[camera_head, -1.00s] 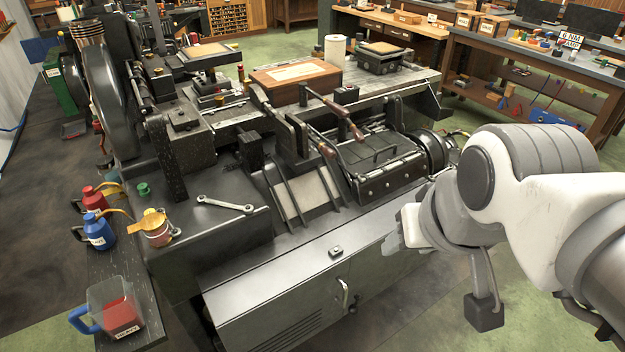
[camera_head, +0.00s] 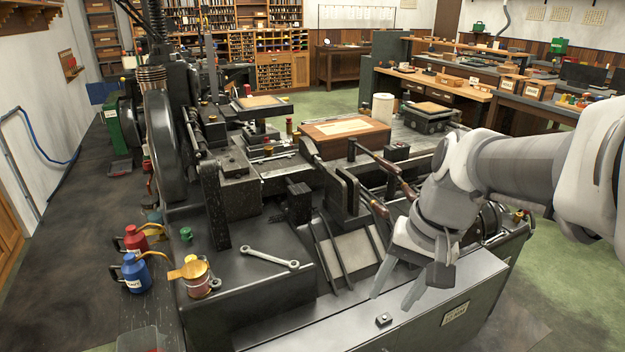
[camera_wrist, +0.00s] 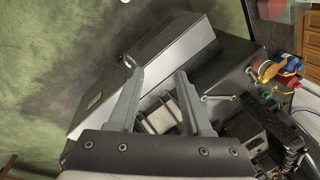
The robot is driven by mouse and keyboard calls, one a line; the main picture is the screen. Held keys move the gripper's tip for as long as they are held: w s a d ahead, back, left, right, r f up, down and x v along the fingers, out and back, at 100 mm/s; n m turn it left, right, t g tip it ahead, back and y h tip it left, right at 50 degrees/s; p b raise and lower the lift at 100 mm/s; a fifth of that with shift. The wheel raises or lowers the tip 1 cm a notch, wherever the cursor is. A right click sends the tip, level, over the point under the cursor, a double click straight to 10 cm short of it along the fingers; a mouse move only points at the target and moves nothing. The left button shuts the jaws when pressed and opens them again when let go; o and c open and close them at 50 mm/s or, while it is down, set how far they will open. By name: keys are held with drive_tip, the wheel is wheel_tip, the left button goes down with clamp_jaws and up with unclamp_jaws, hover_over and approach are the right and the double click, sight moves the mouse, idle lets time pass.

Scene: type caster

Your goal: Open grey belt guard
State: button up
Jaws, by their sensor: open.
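A long grey metal housing (camera_head: 425,316) along the front of the machine, with a pale label on its front face, appears to be the grey belt guard; its lid looks closed. It also shows in the wrist view (camera_wrist: 165,52), beyond my fingers. My gripper (camera_head: 391,299) points down above the housing's top, its two fingers spread and nothing between them. In the wrist view my gripper (camera_wrist: 160,82) is also open and empty. I cannot tell whether a fingertip touches the housing.
A wrench (camera_head: 270,258) lies on the dark machine top, left of my gripper. A yellow-topped can (camera_head: 197,280) and a blue oil can (camera_head: 136,274) stand left. Green floor is free at right.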

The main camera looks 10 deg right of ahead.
drive_tip(key=w+d+f+m+y+b, duration=0.3)
drive_tip(key=d+f, duration=0.2)
drive_tip(key=f, duration=0.3)
drive_tip(key=w+d+f+m+y+b, duration=0.2)
drive_tip(key=d+f+m+y, duration=0.15)
drive_tip(key=f, duration=0.45)
drive_tip(key=w+d+f+m+y+b, duration=0.35)
drive_tip(key=d+f, duration=0.25)
drive_tip(key=f, duration=0.2)
drive_tip(key=s+d+f+m+t+y+b, duration=0.1)
drive_tip(key=s+d+f+m+t+b, duration=0.15)
drive_tip(key=f, duration=0.65)
drive_tip(key=s+d+f+m+t+y+b, duration=0.15)
drive_tip(key=d+f+m+t, duration=0.25)
drive_tip(key=f, duration=0.4)
drive_tip(key=s+d+f+m+t+b, duration=0.1)
drive_tip(key=s+d+f+m+t, duration=0.2)
drive_tip(key=f, duration=0.6)
drive_tip(key=shift+m, duration=0.45)
drive_tip(key=x, duration=1.7)
drive_tip(key=shift+w+d, duration=0.1)
drive_tip(key=shift+w, duration=0.25)
clamp_jaws()
